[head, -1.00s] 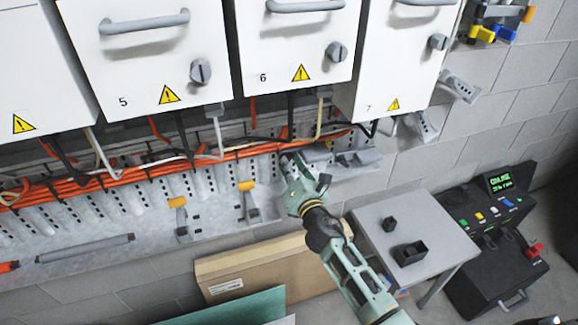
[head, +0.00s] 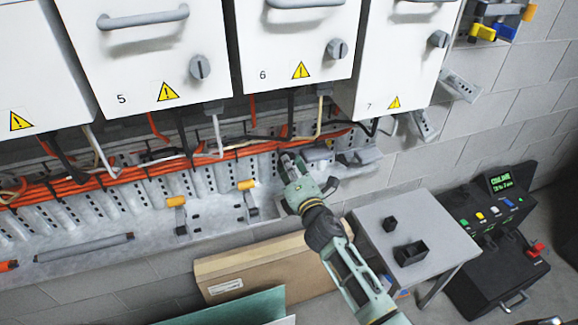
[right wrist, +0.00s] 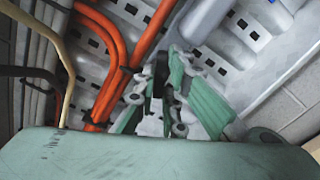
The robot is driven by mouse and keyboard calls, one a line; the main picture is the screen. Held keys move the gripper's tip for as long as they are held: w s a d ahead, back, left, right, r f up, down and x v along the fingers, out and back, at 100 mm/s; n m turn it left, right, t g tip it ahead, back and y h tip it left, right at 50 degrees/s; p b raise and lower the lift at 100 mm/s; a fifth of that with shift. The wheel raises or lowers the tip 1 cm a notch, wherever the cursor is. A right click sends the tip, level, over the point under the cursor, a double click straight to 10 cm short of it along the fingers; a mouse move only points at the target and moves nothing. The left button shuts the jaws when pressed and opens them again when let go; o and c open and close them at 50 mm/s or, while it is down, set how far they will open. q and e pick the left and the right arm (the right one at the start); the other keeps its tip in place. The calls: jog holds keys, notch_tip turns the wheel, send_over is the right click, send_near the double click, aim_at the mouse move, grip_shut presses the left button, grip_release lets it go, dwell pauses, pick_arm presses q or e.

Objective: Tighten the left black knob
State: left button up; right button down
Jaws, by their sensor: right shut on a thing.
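My right gripper (head: 287,160) reaches up from below to the perforated metal rail under cabinets 6 and 7. In the right wrist view, its green fingers (right wrist: 166,88) are closed around a small dark piece, which appears to be the black knob (right wrist: 161,72). The fingers hide most of the knob, so its exact shape and how far it is turned cannot be told. In the head view, the fingertips and the cable tray cover it almost fully. My left gripper is not in view.
Orange cables (head: 240,152) run along the rail close to the fingers; they also pass left of them in the wrist view (right wrist: 118,45). A cardboard box (head: 250,268) lies below.

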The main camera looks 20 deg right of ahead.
jog(key=shift+r+m+p, duration=0.1)
jog(key=shift+m+p, duration=0.2)
jog(key=shift+m, duration=7.1)
jog(key=c, duration=2.1)
grip_release()
jog(key=s, duration=1.2)
jog(key=shift+d, duration=0.2)
